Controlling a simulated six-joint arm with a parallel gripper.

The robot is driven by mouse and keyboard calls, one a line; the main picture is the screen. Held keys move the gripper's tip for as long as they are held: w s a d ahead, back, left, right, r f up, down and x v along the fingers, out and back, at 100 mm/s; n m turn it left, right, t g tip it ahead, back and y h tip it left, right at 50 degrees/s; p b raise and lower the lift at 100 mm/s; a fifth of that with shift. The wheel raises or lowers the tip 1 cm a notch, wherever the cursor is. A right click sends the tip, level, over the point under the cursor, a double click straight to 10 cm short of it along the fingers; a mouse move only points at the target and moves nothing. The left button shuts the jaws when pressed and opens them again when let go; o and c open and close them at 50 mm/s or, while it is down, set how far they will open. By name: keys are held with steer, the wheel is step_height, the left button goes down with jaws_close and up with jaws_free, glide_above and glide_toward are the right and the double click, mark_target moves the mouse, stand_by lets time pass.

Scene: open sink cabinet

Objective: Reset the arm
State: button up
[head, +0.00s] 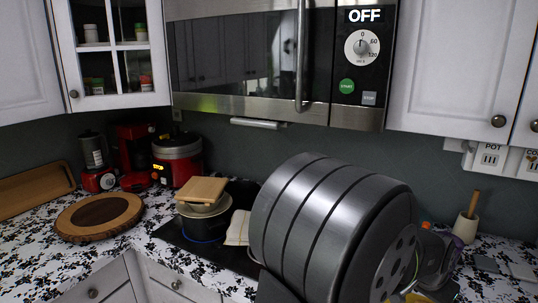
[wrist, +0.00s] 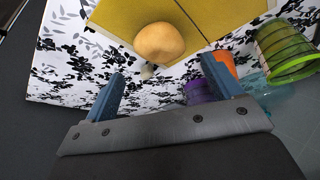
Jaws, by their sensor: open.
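My gripper (wrist: 163,70) shows in the wrist view with its two blue fingers spread wide apart. Nothing is held between them. Beyond the fingertips, a round tan item (wrist: 159,43) like a potato rests on or in front of a yellow board (wrist: 120,22). In the head view a large grey banded part of my arm fills the lower middle right and hides the counter behind it. The gripper's fingers cannot be made out there.
A microwave (head: 250,60) hangs above the counter. A pot with a wooden board (head: 201,189) stands left of my arm. A round wooden board (head: 98,215) lies further left. In the wrist view, a green basket (wrist: 287,48) and a purple cup (wrist: 198,91) are at the right.

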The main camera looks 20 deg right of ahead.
steer(key=x, duration=0.6)
steer(key=shift+f, duration=0.1)
step_height(320, 180, up, 4)
steer(key=shift+d+r, duration=0.1)
steer(key=shift+r, duration=0.1)
steer(key=s+a+r, duration=0.2)
steer(key=s+r, duration=0.5)
steer(key=s, duration=0.5)
steer(key=w+d+f+m, duration=0.1)
steer(key=w+d, duration=0.3)
steer(key=d, duration=0.8)
steer(key=w+d+f, duration=0.1)
steer(key=w+f, duration=0.1)
steer(key=w, duration=0.1)
steer(key=w+f, duration=0.3)
steer(key=w, duration=0.1)
steer(key=w+d+f, duration=0.1)
steer(key=w+f, duration=0.1)
steer(key=w, duration=0.2)
steer(key=shift+w+d+f, duration=0.15)
steer(key=shift+d, duration=0.2)
steer(key=o, duration=0.4)
steer(key=shift+c, duration=0.2)
